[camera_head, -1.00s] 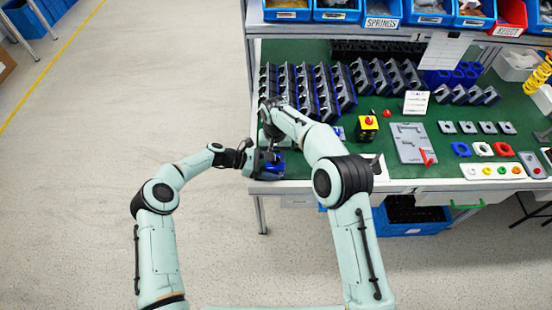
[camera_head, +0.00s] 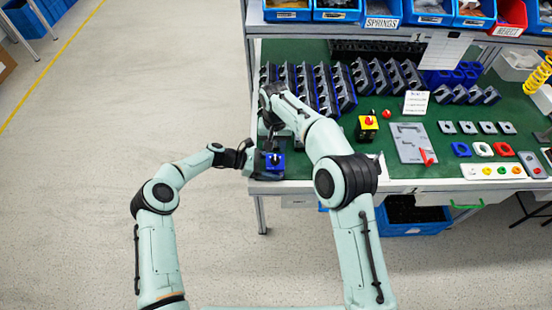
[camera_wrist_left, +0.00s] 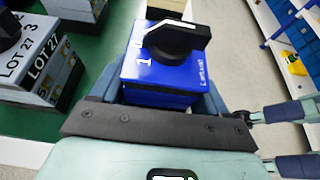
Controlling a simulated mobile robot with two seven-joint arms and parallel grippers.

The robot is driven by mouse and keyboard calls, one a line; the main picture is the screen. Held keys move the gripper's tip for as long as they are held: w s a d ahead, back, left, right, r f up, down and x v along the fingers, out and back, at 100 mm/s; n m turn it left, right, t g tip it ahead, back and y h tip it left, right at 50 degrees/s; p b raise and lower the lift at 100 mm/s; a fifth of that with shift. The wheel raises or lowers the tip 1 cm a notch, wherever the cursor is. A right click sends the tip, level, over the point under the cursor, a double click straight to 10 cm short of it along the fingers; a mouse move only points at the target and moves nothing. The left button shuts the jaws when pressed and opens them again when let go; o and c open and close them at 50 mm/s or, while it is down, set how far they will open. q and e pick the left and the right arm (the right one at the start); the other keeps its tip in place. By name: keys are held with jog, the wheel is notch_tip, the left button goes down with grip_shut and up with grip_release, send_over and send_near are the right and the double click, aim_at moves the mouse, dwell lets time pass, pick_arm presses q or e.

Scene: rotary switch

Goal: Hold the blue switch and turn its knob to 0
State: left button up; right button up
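The blue switch (camera_head: 276,163) is at the table's front left edge, with its black knob on top. In the left wrist view the blue switch (camera_wrist_left: 160,78) shows a white "1" on its top face. Its black knob (camera_wrist_left: 176,40) carries a white bar, turned away from the "1". My left gripper (camera_head: 258,161) has a finger on each side of the switch body and is shut on it; the left wrist view shows this grip (camera_wrist_left: 160,100). My right gripper (camera_head: 268,129) is behind the switch, apart from the knob. Its fingertips are too small and dark to read.
Rows of dark and blue switch parts (camera_head: 310,88) stand behind the grippers. A yellow box with a red button (camera_head: 367,126) and a grey plate (camera_head: 408,143) lie to the right.

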pick_arm(q)
jog(key=o, duration=0.3)
jog(key=shift+o, duration=0.2)
jog(key=shift+a, duration=0.1)
